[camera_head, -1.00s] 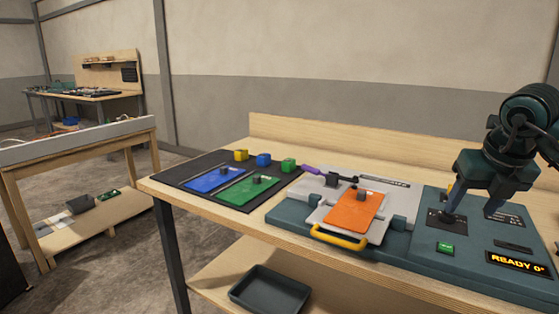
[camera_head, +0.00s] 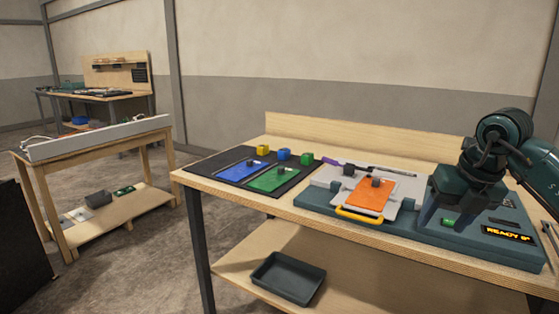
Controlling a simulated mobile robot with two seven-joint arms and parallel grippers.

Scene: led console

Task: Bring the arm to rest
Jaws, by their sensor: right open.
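My right gripper (camera_head: 450,218) reaches in from the right over the right part of the teal console (camera_head: 400,229). Its two fingers point down and are apart, with nothing seen between them but the green button (camera_head: 447,221) behind. I cannot tell its exact height above the console. An orange plate (camera_head: 370,194) with a dark knob lies on the console's pale fixture, behind a yellow handle (camera_head: 359,215). My left gripper is not in view.
A dark mat (camera_head: 210,163) left of the console holds a blue plate (camera_head: 243,170), a green plate (camera_head: 275,180) and small yellow, blue and green blocks. A dark tray (camera_head: 288,277) sits on the lower shelf. Another bench (camera_head: 100,138) stands left. Open floor lies between.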

